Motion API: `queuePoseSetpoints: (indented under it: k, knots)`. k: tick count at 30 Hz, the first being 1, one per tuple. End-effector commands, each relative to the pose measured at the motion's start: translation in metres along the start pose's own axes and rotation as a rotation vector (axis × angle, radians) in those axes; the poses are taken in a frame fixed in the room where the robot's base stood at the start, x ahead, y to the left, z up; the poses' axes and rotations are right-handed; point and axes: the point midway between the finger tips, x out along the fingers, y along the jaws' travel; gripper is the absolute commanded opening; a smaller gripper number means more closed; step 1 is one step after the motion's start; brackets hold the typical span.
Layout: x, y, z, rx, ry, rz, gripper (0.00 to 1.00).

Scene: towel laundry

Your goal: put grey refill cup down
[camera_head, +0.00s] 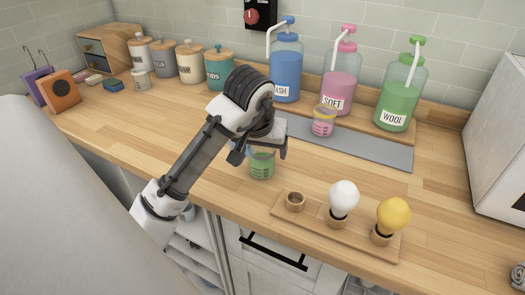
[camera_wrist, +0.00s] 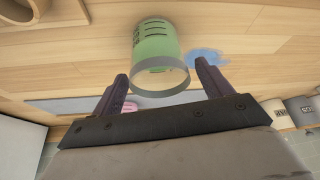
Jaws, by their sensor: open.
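The grey refill cup (camera_head: 262,166) is clear with a grey rim and green contents. It stands upright on the wooden counter near the front edge. My gripper (camera_head: 260,148) is open just above and around its top. In the wrist view the cup (camera_wrist: 155,45) shows with its grey rim towards me, between and beyond the fingertips of my gripper (camera_wrist: 163,72). A gap shows on both sides of the cup there, wider on the right. My wrist hides part of the cup's top in the head view.
A pink-filled cup (camera_head: 323,122) with a yellowish rim is on the grey mat (camera_head: 385,150). Blue, pink and green pump bottles (camera_head: 397,95) stand behind. A wooden bulb board (camera_head: 290,213) lies to the right. A blue patch (camera_wrist: 207,56) is on the counter beside the cup.

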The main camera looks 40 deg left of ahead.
Motion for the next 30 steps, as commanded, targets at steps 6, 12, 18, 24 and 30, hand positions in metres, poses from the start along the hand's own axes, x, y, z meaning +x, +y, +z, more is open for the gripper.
queuePoseSetpoints:
  k: [6,12,18,24,30]
  knots:
    - [-0.048,-0.001,0.0,0.002,0.004,-0.006,0.78]
    - [-0.083,-0.001,0.0,0.001,0.003,-0.005,0.78]
    - [-0.102,0.0,0.0,0.001,0.002,-0.002,0.78]
    - [-0.106,0.0,0.0,0.001,0.001,0.0,0.78]
    - [-0.106,0.0,0.0,0.001,0.001,0.0,0.78]
